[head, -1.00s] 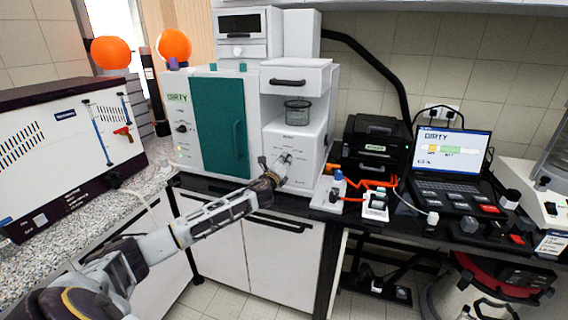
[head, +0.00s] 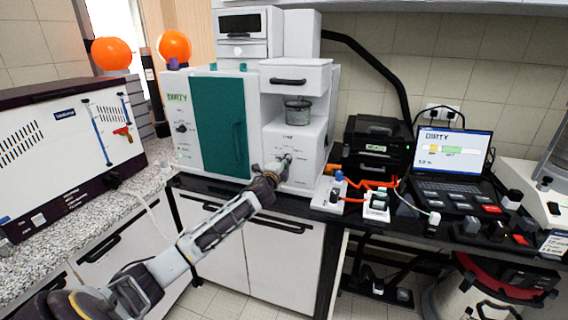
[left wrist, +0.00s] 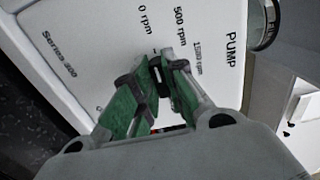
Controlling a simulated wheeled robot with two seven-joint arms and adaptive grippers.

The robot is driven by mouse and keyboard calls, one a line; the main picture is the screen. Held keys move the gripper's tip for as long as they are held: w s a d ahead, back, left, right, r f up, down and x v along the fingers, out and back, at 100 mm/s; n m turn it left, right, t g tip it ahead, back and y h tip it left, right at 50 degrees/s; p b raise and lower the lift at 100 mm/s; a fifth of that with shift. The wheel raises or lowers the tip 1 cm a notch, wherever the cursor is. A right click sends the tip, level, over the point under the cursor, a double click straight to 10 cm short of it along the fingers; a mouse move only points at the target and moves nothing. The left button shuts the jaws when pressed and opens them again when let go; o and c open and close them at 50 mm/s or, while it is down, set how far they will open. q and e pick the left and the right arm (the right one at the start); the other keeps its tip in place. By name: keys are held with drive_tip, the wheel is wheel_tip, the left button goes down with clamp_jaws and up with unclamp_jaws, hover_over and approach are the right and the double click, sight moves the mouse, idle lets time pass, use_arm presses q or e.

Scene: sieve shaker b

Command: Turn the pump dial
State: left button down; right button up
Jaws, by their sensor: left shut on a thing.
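The pump dial (left wrist: 160,74) is a small dark knob on the white front panel (left wrist: 100,45), with the labels 0 rpm, 500 rpm, 1500 rpm and PUMP printed around it. My left gripper (left wrist: 153,82) has green-padded fingers shut on the dial, which they partly cover. In the head view my left gripper (head: 284,166) reaches the lower front of the white machine (head: 305,180), below the glass beaker (head: 297,110). The dial is mostly hidden there. My right gripper is not in view.
A teal door (head: 220,125) is left of the dial. A laptop (head: 450,160) showing DIRTY, black boxes (head: 375,145) and orange tubing (head: 372,184) stand to the right.

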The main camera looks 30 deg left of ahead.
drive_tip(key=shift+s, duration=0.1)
use_arm(q)
drive_tip(key=c, duration=1.7)
unclamp_jaws()
drive_tip(key=shift+c, duration=0.2)
drive_tip(key=shift+o, duration=1.4)
drive_tip(key=v, duration=1.2)
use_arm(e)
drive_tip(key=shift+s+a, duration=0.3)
